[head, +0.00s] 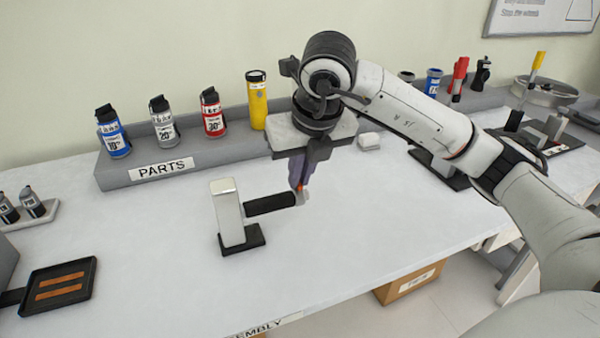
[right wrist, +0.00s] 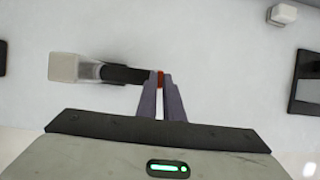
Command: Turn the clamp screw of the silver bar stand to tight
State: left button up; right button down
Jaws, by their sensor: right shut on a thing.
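The silver bar stand (head: 230,212) stands upright on a small black base on the table, with a black arm (head: 271,203) reaching out to the right. It also shows in the right wrist view (right wrist: 64,67), seen from above. At the arm's far end is the clamp screw (head: 304,198), a small grey end piece with an orange-red part (right wrist: 160,77) beside it. My right gripper (head: 298,184) points down there, its purple fingers shut on the clamp screw. The fingers hide most of the screw, so its turn angle cannot be told. My left gripper is not in view.
A grey parts ledge (head: 240,137) with several coloured bottles runs along the back. A small white block (head: 369,141) lies behind the gripper. A black tray (head: 58,285) with two brown strips is at the front left.

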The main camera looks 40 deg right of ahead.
jog(key=c, duration=1.9)
grip_release()
jog(key=shift+o, duration=0.2)
jog(key=d+p+v, duration=0.1)
jog(key=v, duration=0.9)
jog(key=shift+a+r+p, duration=0.2)
jog(key=shift+a+p, duration=0.2)
jog(key=shift+a, duration=0.05)
